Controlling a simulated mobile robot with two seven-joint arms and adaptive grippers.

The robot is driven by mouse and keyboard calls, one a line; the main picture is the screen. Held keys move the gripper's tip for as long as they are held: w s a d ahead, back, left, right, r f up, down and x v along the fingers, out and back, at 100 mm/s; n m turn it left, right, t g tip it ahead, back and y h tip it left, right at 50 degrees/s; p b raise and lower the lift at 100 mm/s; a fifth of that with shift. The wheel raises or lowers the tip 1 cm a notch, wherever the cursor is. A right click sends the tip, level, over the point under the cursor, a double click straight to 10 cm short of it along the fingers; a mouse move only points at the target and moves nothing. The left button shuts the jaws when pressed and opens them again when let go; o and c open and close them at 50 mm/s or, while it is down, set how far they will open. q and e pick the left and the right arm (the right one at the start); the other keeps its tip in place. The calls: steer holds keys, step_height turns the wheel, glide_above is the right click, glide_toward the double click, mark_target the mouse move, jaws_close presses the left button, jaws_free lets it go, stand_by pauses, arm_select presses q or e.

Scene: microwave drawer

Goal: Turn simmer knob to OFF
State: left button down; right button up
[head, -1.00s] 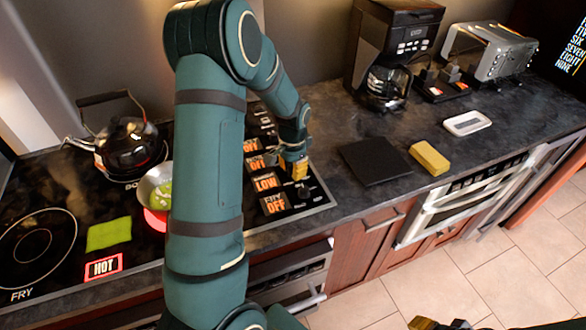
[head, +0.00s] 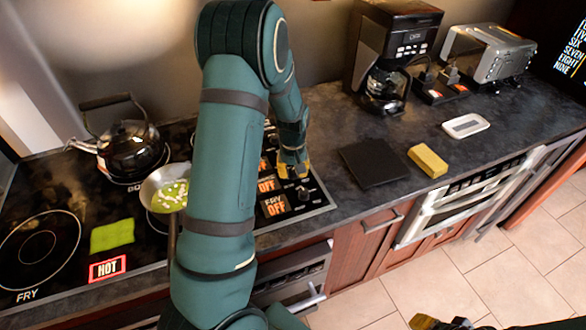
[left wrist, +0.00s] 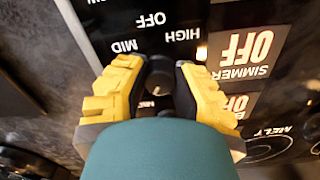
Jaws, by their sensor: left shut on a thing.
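The simmer knob (left wrist: 159,76) is a small dark knob with a pale pointer mark, between my left gripper's yellow fingers in the left wrist view. Its labels OFF, HIGH and MID stand around it. The simmer display (left wrist: 246,50) reads OFF and appears upside down there. In the head view a lit display (head: 267,185) beside my gripper also reads OFF. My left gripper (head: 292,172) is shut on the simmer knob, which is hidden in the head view. My right gripper (head: 440,323) shows only partly at the bottom edge; its jaw state is unclear.
A pan (head: 168,196) of green food stands left of my arm. A black kettle (head: 132,149) is behind it. A HOT sign (head: 107,268) glows on the cooktop. Another knob (head: 303,193) is close to my gripper. A coffee maker (head: 392,60) and yellow sponge (head: 428,160) are rightward.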

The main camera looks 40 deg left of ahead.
mark_target(294, 171)
arm_select(q)
steer(key=n, duration=0.2)
steer(key=n+p, duration=0.1)
steer(key=n, duration=0.1)
steer(key=shift+s+d+f+p, duration=0.1)
steer(key=shift+s+p, duration=0.1)
steer(key=shift+p, duration=0.1)
steer(key=shift+n+p, duration=0.45)
steer(key=shift+n, duration=0.85)
steer(key=shift+d+f, duration=0.1)
steer(key=c, duration=0.7)
jaws_free()
steer(key=shift+w, duration=0.1)
steer(key=shift+r, duration=0.2)
steer(key=shift+w+r, duration=0.1)
steer(key=shift+r, duration=0.15)
step_height(294, 171, up, 11)
steer(key=shift+r, duration=0.2)
